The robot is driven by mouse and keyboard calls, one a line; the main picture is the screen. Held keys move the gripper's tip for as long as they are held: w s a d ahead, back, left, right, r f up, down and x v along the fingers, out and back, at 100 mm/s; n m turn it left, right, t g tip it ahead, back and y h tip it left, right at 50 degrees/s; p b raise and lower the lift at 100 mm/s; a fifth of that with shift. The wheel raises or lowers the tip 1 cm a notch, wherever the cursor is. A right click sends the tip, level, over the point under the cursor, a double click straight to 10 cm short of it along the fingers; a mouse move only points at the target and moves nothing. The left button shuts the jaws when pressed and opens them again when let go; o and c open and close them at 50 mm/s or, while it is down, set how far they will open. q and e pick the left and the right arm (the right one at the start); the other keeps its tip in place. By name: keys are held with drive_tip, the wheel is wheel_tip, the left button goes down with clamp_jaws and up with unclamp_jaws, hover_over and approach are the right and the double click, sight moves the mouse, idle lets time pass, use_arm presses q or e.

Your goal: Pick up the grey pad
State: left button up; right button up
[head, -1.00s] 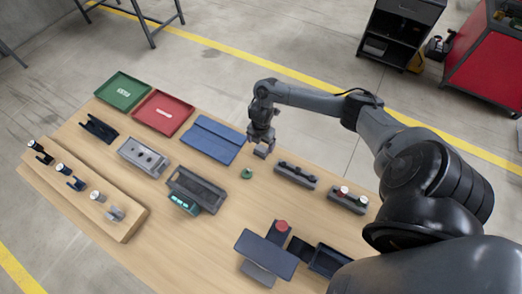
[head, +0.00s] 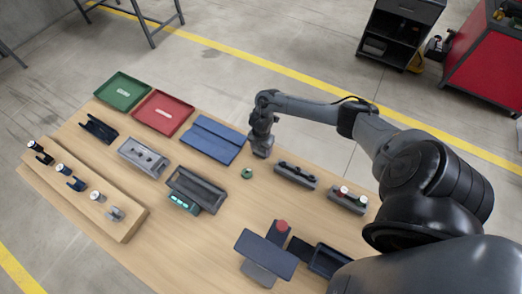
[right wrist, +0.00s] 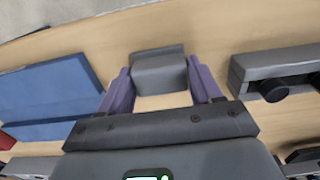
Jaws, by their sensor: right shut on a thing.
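The grey pad (right wrist: 160,74) is a small grey block with a raised back edge, seen between the two purple fingers of my right gripper (right wrist: 159,66) in the right wrist view. The right gripper is shut on the pad. In the head view the right gripper (head: 262,143) points down at the table's back edge, right of the blue mat, and mostly covers the pad (head: 261,153). Whether the pad still touches the table is hard to tell. My left gripper is not in view.
The blue mat (head: 211,141) lies to the left, and a small green ring (head: 247,173) lies in front. A dark grey holder (head: 296,175) stands to the right. Red (head: 162,113) and green (head: 122,91) trays sit further left. Bare wood surrounds the ring.

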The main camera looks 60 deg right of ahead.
drive_tip(key=shift+r, duration=0.15)
drive_tip(key=shift+r, duration=0.55)
drive_tip(key=r, duration=0.1)
drive_tip(key=s+r, duration=0.1)
drive_tip(key=r, duration=0.1)
drive_tip(key=shift+d+r, duration=0.1)
drive_tip(key=shift+r, duration=0.1)
drive_tip(key=shift+s+d+r+p, duration=0.15)
drive_tip(key=shift+s+r, duration=0.9)
drive_tip(key=shift+s, duration=0.7)
drive_tip(key=shift+s+a+r+p, duration=0.1)
drive_tip(key=shift+s+r+p, duration=0.1)
drive_tip(key=shift+s+r, duration=1.2)
drive_tip(key=shift+s+d+r+p, duration=0.15)
drive_tip(key=shift+s+r, duration=0.5)
drive_tip(key=shift+s, duration=1.5)
